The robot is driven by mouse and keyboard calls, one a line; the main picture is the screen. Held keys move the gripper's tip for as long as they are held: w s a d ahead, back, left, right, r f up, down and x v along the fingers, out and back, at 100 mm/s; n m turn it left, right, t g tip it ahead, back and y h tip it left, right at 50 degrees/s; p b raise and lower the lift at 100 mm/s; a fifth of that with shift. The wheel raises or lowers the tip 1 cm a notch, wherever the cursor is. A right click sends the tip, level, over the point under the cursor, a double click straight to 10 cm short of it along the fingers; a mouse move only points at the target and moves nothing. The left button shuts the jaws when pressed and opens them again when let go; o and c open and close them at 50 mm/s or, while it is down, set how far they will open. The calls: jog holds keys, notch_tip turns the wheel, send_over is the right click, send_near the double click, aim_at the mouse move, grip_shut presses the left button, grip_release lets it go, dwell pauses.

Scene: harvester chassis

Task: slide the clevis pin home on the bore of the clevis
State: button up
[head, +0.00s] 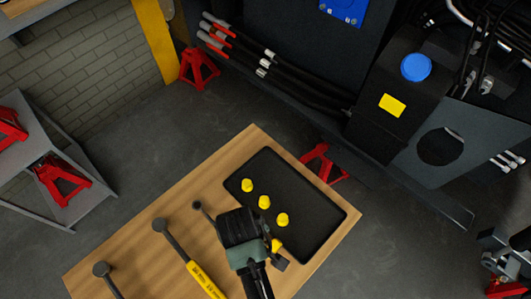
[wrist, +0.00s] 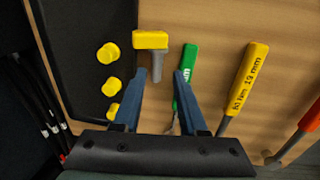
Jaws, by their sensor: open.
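The clevis pin (wrist: 151,40) has a yellow head and a grey shank. In the wrist view it is just beyond my fingertips, its shank end showing near the gap between them. In the head view its yellow head (head: 276,245) shows beside my gripper (head: 255,258), close to the tray's lower edge. My gripper (wrist: 161,76) is open, with clear space between the blue-grey fingers and nothing held. Whether the pin stands or lies is hard to tell. I cannot make out the clevis or its bore in either view.
A black tray (head: 318,207) on the wooden table (head: 185,205) holds three yellow-topped pieces (head: 264,202). Tools with green (wrist: 188,65), yellow (wrist: 248,78) and orange handles lie beside it. The dark chassis (head: 395,125) and red stands (head: 320,162) are beyond the table.

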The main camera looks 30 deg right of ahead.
jog(key=f, duration=0.3)
jog(key=d+f, duration=0.1)
jog(key=f, duration=0.4)
jog(key=shift+w+d+f, duration=0.15)
jog(key=shift+w+f, duration=0.25)
grip_shut()
dwell(1.1)
